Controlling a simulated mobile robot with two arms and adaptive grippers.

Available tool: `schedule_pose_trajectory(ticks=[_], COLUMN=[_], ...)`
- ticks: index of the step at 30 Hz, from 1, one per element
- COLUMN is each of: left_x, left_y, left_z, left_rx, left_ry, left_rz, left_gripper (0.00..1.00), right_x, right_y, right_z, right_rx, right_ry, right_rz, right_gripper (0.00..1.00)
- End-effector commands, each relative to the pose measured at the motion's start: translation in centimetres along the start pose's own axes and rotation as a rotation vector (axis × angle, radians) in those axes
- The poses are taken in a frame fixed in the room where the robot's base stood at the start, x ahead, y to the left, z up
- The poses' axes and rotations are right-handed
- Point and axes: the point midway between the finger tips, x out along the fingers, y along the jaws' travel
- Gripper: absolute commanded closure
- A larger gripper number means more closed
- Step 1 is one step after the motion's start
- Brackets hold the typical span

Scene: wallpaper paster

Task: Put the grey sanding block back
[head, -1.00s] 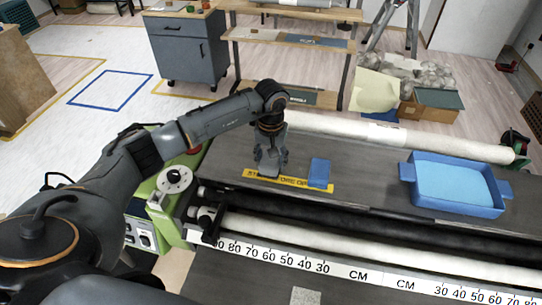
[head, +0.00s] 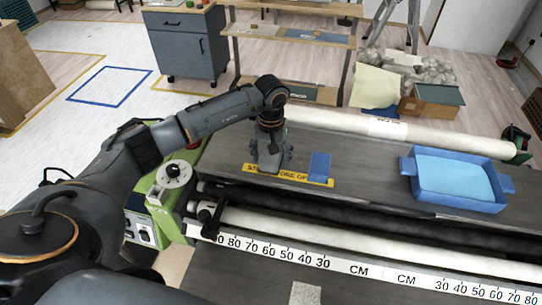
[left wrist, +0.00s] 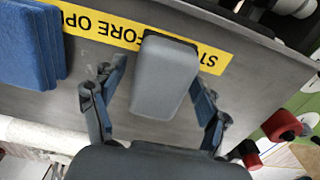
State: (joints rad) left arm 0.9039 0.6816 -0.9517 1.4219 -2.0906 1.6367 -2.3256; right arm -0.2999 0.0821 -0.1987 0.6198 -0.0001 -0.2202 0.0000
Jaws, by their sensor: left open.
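The grey sanding block (left wrist: 163,77) lies on the dark machine top, across the yellow lettered strip (left wrist: 105,26), in the left wrist view. My left gripper (left wrist: 158,108) is open, with one finger on each side of the block and a gap showing at both sides. In the head view my left gripper (head: 268,166) points down at the strip, left of a blue block (head: 319,166), and mostly hides the grey block. The blue block also shows in the left wrist view (left wrist: 28,45). My right gripper is not in view.
A blue tray (head: 407,176) with a light blue inside stands to the right on the machine top. A white roll (head: 400,132) lies along the far edge. More rollers and a CM scale (head: 358,271) run along the near side. The top between blue block and tray is clear.

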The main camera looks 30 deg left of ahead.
Motion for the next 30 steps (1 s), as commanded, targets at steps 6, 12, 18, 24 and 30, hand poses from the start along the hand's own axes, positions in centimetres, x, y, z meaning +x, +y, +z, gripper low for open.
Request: schedule_pose_trajectory(ticks=[6,12,18,24,30], left_x=[-0.7,-3.4,-8.4,-12.1,-13.9], left_y=[0.1,0.1,0.2,0.2,0.2], left_z=[0.1,-0.1,0.1,0.2,0.2], left_rx=[0.000,0.003,0.000,0.000,0.000], left_ry=[-0.003,0.009,0.007,0.004,0.001], left_rz=[0.001,0.001,0.002,0.001,0.001], left_gripper=[0.25,0.25,0.25,0.25,0.25], right_x=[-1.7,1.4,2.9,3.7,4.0], right_y=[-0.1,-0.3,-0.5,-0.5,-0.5], right_z=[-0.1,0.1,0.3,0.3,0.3], right_rx=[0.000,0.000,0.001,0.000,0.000], right_ry=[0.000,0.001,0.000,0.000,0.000], right_rz=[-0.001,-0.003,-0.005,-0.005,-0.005], right_gripper=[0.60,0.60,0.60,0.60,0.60])
